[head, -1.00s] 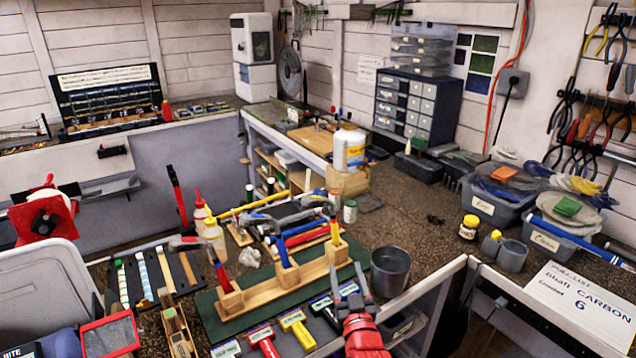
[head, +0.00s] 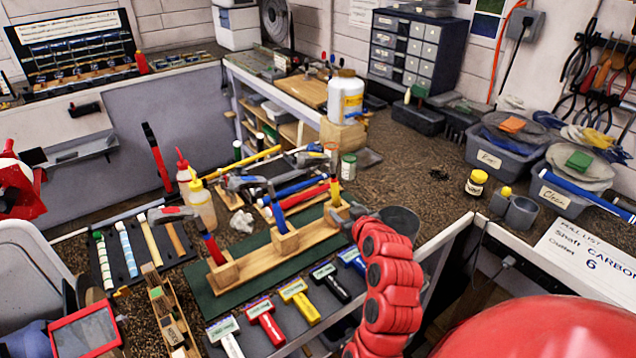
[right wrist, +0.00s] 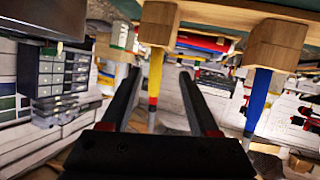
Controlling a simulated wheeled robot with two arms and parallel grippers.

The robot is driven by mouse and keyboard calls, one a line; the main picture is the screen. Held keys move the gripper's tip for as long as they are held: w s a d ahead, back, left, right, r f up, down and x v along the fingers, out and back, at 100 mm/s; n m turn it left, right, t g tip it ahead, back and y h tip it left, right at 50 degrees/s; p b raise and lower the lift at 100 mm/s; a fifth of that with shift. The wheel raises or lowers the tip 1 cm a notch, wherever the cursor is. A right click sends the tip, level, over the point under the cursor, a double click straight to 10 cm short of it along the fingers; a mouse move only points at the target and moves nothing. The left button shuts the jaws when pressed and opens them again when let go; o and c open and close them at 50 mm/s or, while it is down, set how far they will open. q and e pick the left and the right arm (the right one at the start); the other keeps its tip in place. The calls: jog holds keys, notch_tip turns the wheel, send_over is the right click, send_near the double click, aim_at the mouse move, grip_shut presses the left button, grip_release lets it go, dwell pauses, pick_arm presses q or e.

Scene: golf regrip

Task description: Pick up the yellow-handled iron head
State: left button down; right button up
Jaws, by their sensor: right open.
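The yellow-handled iron head (head: 335,190) stands upright in the right block of a wooden rack (head: 262,258). Its handle has red bands. My right gripper (head: 346,216) is open beside that block, partly hidden by my red arm. In the right wrist view, the picture is upside down and the yellow and red handle (right wrist: 155,75) shows in the gap between the open fingers (right wrist: 160,74). I cannot tell whether its depth is within the fingertips. A blue-handled one (head: 278,215) and a red-handled one (head: 212,246) stand in the rack's other blocks. My left gripper is out of view.
A grey cup (head: 402,222) stands just right of my gripper, partly hidden by my arm. Several coloured T-shaped tools (head: 298,298) lie in front of the rack. A white bottle (head: 345,97) stands behind. The bench on the right has bare room.

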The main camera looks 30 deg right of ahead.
aim_at(336, 200)
jog(key=p+x, duration=0.1)
jog(key=x, duration=0.2)
jog(key=p+x, duration=0.1)
jog(key=x, duration=0.1)
jog(key=shift+w+d+r+p, duration=0.1)
jog(key=shift+w+d+p, duration=0.1)
jog(key=shift+w+p, duration=0.25)
jog(key=shift+w+f, duration=0.35)
jog(key=shift+w, duration=0.05)
jog(key=shift+w+d, duration=0.1)
jog(key=shift+d, duration=0.05)
jog(key=w+p, duration=0.1)
jog(key=w+d+p, duration=0.1)
jog(key=w+p, duration=0.1)
jog(key=shift+w+d+f, duration=0.15)
jog(key=shift+w+f, duration=0.05)
jog(key=shift+w+d+f, duration=0.1)
jog(key=shift+w+f, duration=0.3)
jog(key=shift+w, duration=0.15)
grip_shut()
